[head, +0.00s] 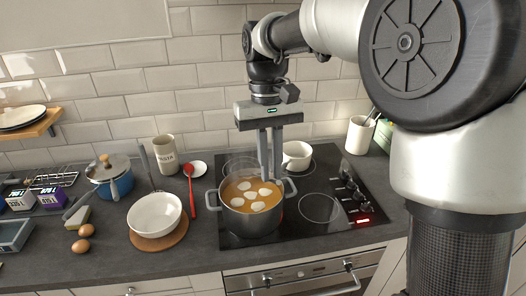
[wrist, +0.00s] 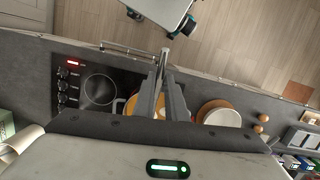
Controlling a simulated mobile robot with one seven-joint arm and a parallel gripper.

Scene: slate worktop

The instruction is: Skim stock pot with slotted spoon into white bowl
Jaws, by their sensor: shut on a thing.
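The stock pot (head: 254,225) stands on the front left of the hob, full of orange broth with several pale patches (head: 258,206) of scum on top. The white bowl (head: 155,212) stands upright on a round brown mat left of the hob; it looks empty. My gripper (head: 270,178) points down over the pot's back right rim. In the wrist view its fingers (wrist: 164,85) are shut on a pale metal strip, apparently the slotted spoon's handle (wrist: 165,55). The spoon's slotted end is hidden; I cannot tell whether it is in the broth.
A red spoon (head: 189,176) lies between bowl and hob. A white saucepan (head: 297,155) stands behind, a blue lidded pot (head: 116,187) at left. Two eggs (head: 83,238) and a cream jar (head: 166,153) are nearby. The front right burner (head: 319,208) is free.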

